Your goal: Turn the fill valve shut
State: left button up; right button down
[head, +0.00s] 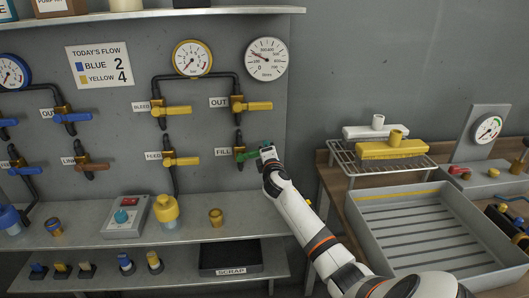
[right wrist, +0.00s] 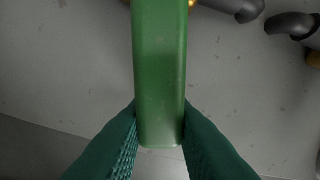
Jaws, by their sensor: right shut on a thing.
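The fill valve (head: 239,145) sits on the grey wall panel beside the FILL label (head: 222,153), below the OUT valve. Its green handle (head: 246,155) points to the right, roughly level and across the upright pipe. My right gripper (head: 266,152) is at the handle's outer end. In the right wrist view the green handle (right wrist: 160,70) lies between the two dark green fingers of the right gripper (right wrist: 160,137), which are shut on its end. The gripper partly hides that end in the head view. My left gripper is out of view.
The yellow OUT handle (head: 258,106) is just above, and the yellow FEED handle (head: 183,161) is to the left. A shelf (head: 100,240) with a yellow bottle (head: 165,212) and a brass fitting (head: 216,218) runs below. A grey tray (head: 430,235) stands at right.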

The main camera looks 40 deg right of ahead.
jog(key=shift+s+d+f+m+b, duration=0.1)
jog(key=shift+f+m+b, duration=1.1)
jog(key=shift+f+m, duration=0.3)
jog(key=c, duration=1.2)
grip_release()
jog(key=shift+c, duration=0.2)
jog(key=shift+r, duration=0.1)
jog(key=p+v, duration=0.4)
jog(key=v, duration=0.8)
jog(key=shift+p, duration=0.3)
